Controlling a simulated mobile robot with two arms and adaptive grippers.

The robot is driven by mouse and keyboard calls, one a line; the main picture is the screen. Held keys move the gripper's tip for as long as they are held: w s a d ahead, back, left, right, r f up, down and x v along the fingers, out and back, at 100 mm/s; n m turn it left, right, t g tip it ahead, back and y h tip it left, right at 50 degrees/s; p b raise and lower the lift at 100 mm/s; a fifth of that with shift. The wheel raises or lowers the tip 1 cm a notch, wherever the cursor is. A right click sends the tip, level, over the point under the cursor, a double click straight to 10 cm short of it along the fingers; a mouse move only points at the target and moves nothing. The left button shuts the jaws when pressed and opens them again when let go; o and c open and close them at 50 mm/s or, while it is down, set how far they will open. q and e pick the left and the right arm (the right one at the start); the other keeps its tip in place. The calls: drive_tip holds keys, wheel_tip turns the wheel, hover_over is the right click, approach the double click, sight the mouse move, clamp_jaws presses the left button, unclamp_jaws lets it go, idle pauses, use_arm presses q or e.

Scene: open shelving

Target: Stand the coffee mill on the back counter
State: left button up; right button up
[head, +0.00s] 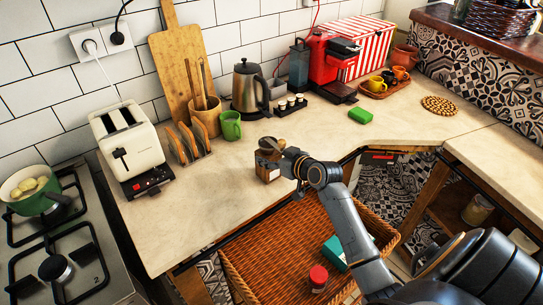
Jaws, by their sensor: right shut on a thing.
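The coffee mill (267,170) is a small brown wooden box with a dark top, near the front edge of the pale back counter (213,205). My right gripper (278,158) is shut on the mill from the right side and hides part of it. The mill looks about upright. I cannot tell whether its base touches the counter or is just above it. My left gripper is not in view.
A wicker basket (240,280) with a red-lidded jar (318,278) and a teal box (335,250) lies below the counter edge. Counter left of the mill is clear.

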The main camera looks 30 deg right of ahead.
drive_tip(key=o, duration=1.1)
drive_tip(key=shift+f, duration=0.15)
drive_tip(key=o, duration=0.5)
drive_tip(key=shift+c, duration=0.2)
drive_tip(key=shift+r, duration=0.3)
drive_tip(key=a+b+v, duration=0.1)
drive_tip(key=v, duration=1.1)
drive_tip(key=shift+d, duration=0.4)
drive_tip(key=shift+f, duration=0.15)
